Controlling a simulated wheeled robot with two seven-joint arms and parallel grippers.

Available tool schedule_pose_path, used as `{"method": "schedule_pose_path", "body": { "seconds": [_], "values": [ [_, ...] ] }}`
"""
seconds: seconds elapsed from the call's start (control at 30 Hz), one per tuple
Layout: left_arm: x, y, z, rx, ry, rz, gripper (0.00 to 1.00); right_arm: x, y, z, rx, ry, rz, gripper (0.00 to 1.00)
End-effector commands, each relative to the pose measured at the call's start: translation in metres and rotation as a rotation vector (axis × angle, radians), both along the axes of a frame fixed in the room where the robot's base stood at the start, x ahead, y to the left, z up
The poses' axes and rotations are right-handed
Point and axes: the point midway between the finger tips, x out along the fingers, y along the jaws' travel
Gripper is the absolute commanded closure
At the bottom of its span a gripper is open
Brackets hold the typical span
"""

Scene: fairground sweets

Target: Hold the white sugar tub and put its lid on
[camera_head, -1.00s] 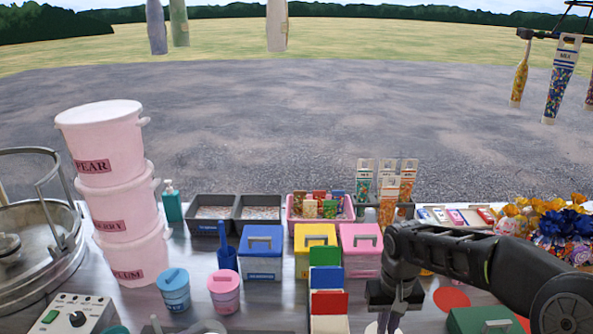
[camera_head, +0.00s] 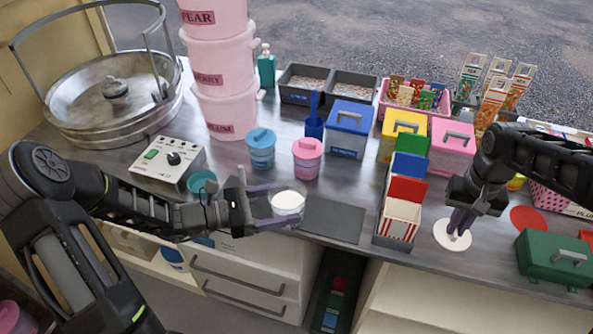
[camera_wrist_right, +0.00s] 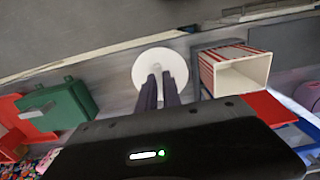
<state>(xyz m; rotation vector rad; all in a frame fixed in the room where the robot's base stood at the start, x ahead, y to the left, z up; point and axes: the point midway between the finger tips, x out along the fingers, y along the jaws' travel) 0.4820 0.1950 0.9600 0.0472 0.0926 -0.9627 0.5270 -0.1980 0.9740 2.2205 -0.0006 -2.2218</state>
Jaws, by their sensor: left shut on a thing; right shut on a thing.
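The white sugar tub (camera_head: 288,201) is near the counter's front edge in the head view, between the fingers of my left gripper (camera_head: 283,208). That gripper is shut on it. The tub looks upright with a pale white top; its lower part is hidden by the fingers. The white round lid (camera_head: 453,242) is farther right, a flat disc with my right gripper (camera_head: 458,222) shut on its middle from above. The lid also shows in the right wrist view (camera_wrist_right: 160,60), with the fingers on its centre. I cannot tell whether it touches the counter.
A grey mat (camera_head: 333,222) lies right of the tub. A striped box (camera_head: 399,220) with coloured dividers stands between the mat and the lid. A green box (camera_head: 553,259) and a red disc (camera_head: 527,219) are right of the lid. Blue (camera_head: 261,150) and pink (camera_head: 307,160) tubs stand behind.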

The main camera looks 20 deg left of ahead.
Motion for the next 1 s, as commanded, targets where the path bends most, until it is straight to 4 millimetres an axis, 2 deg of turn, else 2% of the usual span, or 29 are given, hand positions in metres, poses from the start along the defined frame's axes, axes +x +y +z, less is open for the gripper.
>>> {"method": "schedule_pose_path", "body": {
  "seconds": [0.27, 0.6, 0.8, 1.0],
  "values": [
    [-0.005, -0.031, 0.035, 0.0, -0.009, -0.11, 0.57, 0.0, 0.0, 0.0, 0.0, 0.0, 0.0, 1.0],
    [-0.015, -0.085, 0.095, 0.001, -0.009, -0.307, 0.57, 0.0, 0.0, 0.0, 0.0, 0.0, 0.0, 1.0],
    [-0.019, -0.103, 0.114, -0.001, -0.006, -0.373, 0.57, 0.0, 0.0, 0.0, 0.0, 0.0, 0.0, 1.0],
    [-0.02, -0.107, 0.119, -0.002, -0.004, -0.389, 0.57, 0.0, 0.0, 0.0, 0.0, 0.0, 0.0, 1.0]
  ]
}}
